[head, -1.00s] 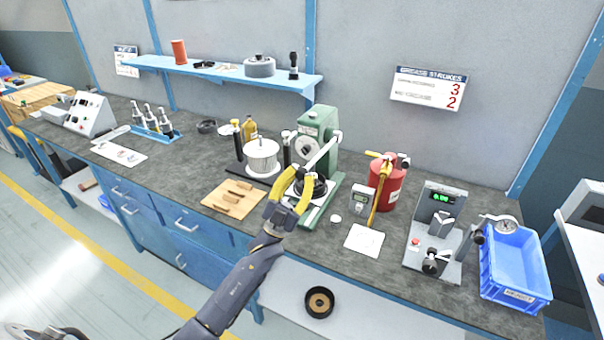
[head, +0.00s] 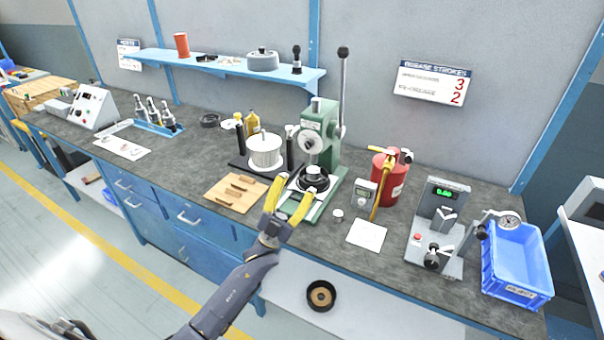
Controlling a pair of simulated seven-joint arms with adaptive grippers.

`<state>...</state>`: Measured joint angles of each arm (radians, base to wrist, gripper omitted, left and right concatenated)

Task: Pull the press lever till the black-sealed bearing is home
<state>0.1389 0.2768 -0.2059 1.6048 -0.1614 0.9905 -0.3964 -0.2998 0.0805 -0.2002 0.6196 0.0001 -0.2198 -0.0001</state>
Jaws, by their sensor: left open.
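The green arbor press (head: 325,135) stands on the bench at the middle. Its press lever (head: 343,85) points almost straight up, with a black knob at the top. A dark round part (head: 314,178) sits on the press base under the ram; I cannot tell whether it is the black-sealed bearing or how deep it is seated. My left gripper (head: 294,184), with yellow fingers, is open and empty in front of the press base, well below the lever knob. My right gripper is not in view.
A red canister (head: 392,180), a gauge fixture (head: 440,225) and a blue bin (head: 515,265) stand to the right. The shelf (head: 220,68) is behind.

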